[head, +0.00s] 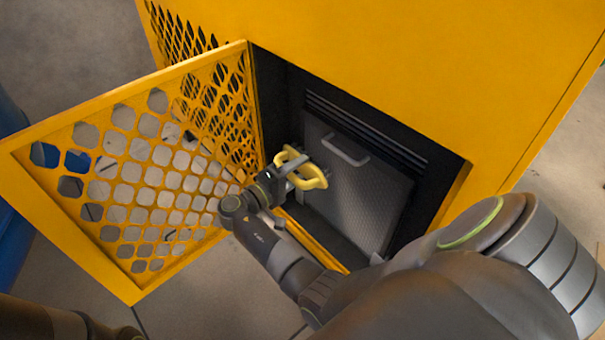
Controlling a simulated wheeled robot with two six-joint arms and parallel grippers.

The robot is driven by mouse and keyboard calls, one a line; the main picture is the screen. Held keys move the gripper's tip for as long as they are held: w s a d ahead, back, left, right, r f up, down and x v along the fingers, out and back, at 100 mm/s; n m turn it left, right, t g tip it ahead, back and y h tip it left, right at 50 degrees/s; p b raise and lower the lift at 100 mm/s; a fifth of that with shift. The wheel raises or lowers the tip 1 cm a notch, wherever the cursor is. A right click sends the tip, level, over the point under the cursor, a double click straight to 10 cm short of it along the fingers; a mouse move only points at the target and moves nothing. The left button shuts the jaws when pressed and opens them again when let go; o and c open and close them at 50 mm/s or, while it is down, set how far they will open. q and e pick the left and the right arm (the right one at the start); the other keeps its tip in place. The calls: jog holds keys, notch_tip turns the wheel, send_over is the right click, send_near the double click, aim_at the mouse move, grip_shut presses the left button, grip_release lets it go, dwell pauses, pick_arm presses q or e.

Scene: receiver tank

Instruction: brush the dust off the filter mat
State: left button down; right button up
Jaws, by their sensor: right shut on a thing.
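The filter mat (362,200) is a grey, finely textured panel standing tilted inside the dark opening of the yellow cabinet. It has a light grey bar handle (345,150) near its top. My right gripper (287,181) is shut on the brush (314,178), of which a yellow looped grip shows. The brush is at the left edge of the mat, inside the opening. Its bristles are hidden, so I cannot tell whether it touches the mat. Dust on the mat cannot be made out. Of my left arm only a part shows at the bottom left; its gripper is out of view.
The yellow mesh door (75,103) stands open to the left, close to my right wrist. The yellow cabinet (420,60) frames the opening, with dark slats (370,125) above the mat. A blue object (12,235) is at the far left edge.

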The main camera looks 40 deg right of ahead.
jog(key=shift+w, duration=0.45)
jog(key=a, duration=0.6)
jog(key=shift+s+b, duration=0.25)
jog(key=shift+b, duration=0.05)
jog(key=shift+s+a, duration=0.15)
jog(key=shift+a, duration=1.4)
